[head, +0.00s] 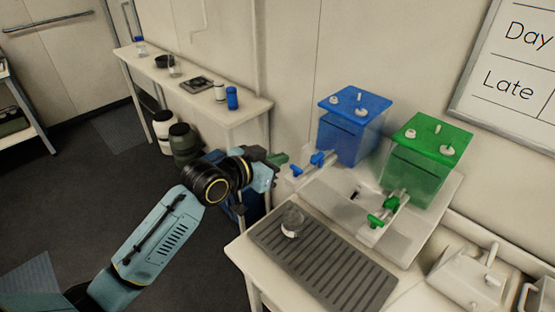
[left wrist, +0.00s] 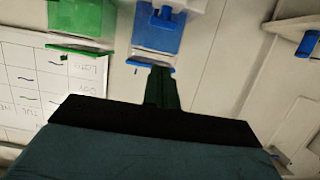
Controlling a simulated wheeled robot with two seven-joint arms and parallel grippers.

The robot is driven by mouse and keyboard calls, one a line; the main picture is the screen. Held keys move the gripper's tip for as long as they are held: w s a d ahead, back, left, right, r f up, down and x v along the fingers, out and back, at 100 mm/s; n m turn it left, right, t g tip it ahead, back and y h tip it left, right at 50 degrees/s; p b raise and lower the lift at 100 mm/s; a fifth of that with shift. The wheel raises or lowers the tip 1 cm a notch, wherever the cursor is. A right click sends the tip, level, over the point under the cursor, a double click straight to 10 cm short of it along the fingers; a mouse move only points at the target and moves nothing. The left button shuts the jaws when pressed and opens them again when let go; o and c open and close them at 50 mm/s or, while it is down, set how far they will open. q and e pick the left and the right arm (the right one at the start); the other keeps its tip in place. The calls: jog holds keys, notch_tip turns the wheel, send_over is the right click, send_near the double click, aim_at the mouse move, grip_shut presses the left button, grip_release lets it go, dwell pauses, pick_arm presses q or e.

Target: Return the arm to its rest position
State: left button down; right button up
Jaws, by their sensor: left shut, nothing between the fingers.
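My left arm reaches in from the lower left in the head view. Its gripper (head: 281,159) is shut and empty, held in the air left of the blue tank's tap (head: 318,161). In the left wrist view the shut fingers (left wrist: 163,85) point up toward the blue tank (left wrist: 158,30). Whether they touch anything there cannot be told, but they look apart from it. My right gripper is in neither view.
A blue tank (head: 351,127) and a green tank (head: 425,155) with taps stand on the bench. A glass vessel (head: 292,222) sits on the grey ribbed mat (head: 330,270). A side table (head: 200,88) holds small items behind my arm. Open floor lies left.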

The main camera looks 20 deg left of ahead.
pick_arm(q)
jog(key=s+a+f+n+g+y, duration=0.1)
jog(key=s+f+g+y, duration=0.3)
jog(key=s, duration=0.6)
jog(key=s+a+f+n+g, duration=0.1)
jog(key=s+f+g, duration=0.2)
jog(key=s+f, duration=0.55)
jog(key=s+a+f+n+g+y, duration=0.1)
jog(key=s+f+g+y, duration=0.15)
jog(key=s, duration=1.05)
notch_tip(320, 180, down, 32)
jog(key=s+g+b, duration=0.1)
jog(key=g+b, duration=0.1)
jog(key=b, duration=0.6)
jog(key=s+a+f+b, duration=0.1)
jog(key=s+f+b, duration=0.3)
jog(key=s+f, duration=0.4)
jog(key=s+a+f+b, duration=0.1)
jog(key=s+f+b, duration=0.3)
jog(key=s+f, duration=0.4)
notch_tip(320, 180, down, 8)
jog(key=shift+s+a+r+m+g+h, duration=0.2)
jog(key=shift+s+a+m+g+h, duration=0.1)
jog(key=shift+s+a+g+h, duration=0.1)
